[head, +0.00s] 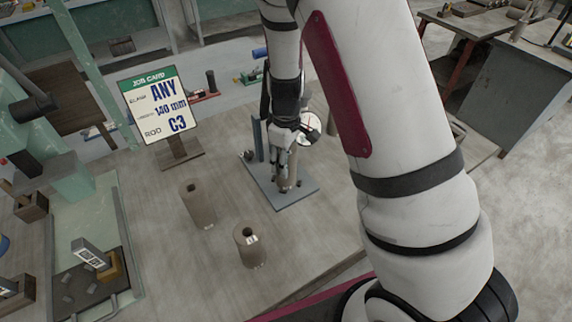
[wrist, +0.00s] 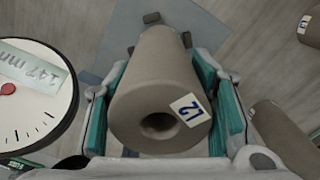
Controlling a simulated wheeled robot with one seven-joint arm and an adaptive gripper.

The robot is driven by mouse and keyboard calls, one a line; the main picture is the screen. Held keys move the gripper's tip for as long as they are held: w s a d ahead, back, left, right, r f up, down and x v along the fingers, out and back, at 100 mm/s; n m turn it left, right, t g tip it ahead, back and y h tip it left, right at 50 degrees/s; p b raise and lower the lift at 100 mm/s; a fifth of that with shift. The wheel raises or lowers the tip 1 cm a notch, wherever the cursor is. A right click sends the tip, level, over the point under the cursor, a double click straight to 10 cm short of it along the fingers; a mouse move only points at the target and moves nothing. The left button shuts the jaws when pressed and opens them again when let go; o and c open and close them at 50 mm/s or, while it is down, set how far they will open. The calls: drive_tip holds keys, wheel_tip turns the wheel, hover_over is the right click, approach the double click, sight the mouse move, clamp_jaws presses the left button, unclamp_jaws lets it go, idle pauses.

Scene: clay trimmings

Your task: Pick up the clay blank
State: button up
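A grey-brown hollow clay blank (wrist: 155,85) with a tag reading "L2" fills the middle of the wrist view, its open end facing the camera. My gripper (wrist: 165,85) has its teal pads along both sides of it, seemingly touching. In the head view my gripper (head: 286,178) is down over the blue-grey plate (head: 298,197), and the blank there is mostly hidden by the fingers. Two other clay blanks stand on the table, one at left (head: 198,205) and a tagged one nearer (head: 250,248).
A round dial (wrist: 30,95) reading "147 mm" is close at the gripper's left in the wrist view. A job card (head: 160,105) reads "ANY", "140 mm", "C3". The tabletop right of the plate looks clear.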

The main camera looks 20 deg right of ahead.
clamp_jaws()
drive_tip(key=shift+r, duration=0.1)
drive_tip(key=shift+w+r, duration=0.1)
drive_tip(key=shift+r, duration=0.65)
wheel_tip(320, 180, up, 2)
drive_tip(key=shift+b, duration=0.3)
drive_tip(key=s+a, duration=0.3)
drive_tip(key=s, duration=0.4)
drive_tip(key=s+a+r, duration=0.1)
drive_tip(key=s+a, duration=0.2)
drive_tip(key=s, duration=0.5)
drive_tip(key=shift+a+r, duration=0.15)
drive_tip(key=shift+r, duration=0.05)
